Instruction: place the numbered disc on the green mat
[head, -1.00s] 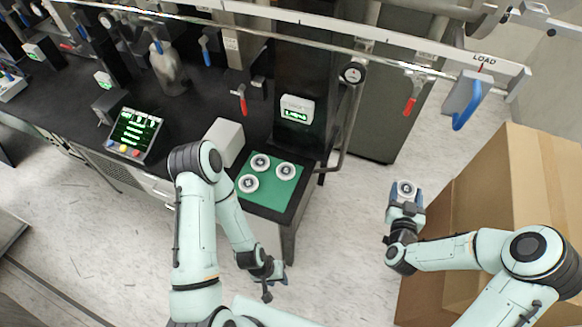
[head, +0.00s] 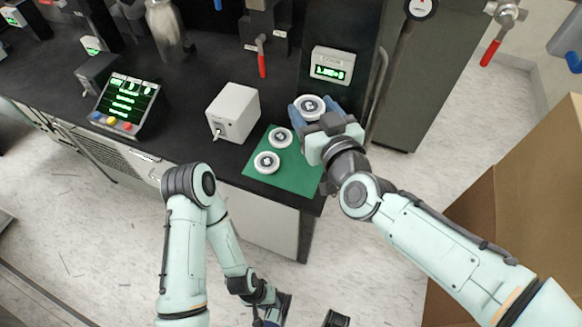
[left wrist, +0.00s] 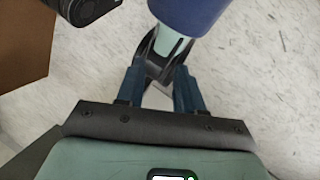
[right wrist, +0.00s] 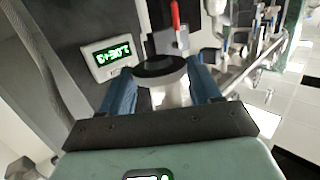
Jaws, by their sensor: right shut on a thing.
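My right gripper (head: 311,112) is shut on a round white disc (head: 310,106) with a dark centre, held at the back right of the green mat (head: 292,179). In the right wrist view the disc (right wrist: 160,72) is seen edge-on between the blue fingers. Two similar discs lie on the mat, one further back (head: 280,137) and one nearer the front (head: 266,162). The right side of the mat is hidden by my gripper. I cannot read any number. My left gripper (head: 277,308) hangs low over the floor; its fingers (left wrist: 160,92) are apart and empty.
A white box (head: 234,113) stands left of the mat. A small green-lit display (head: 331,65) is behind the held disc. A lit control panel (head: 127,103) is further left on the black counter. A cardboard box (head: 540,200) stands at the right.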

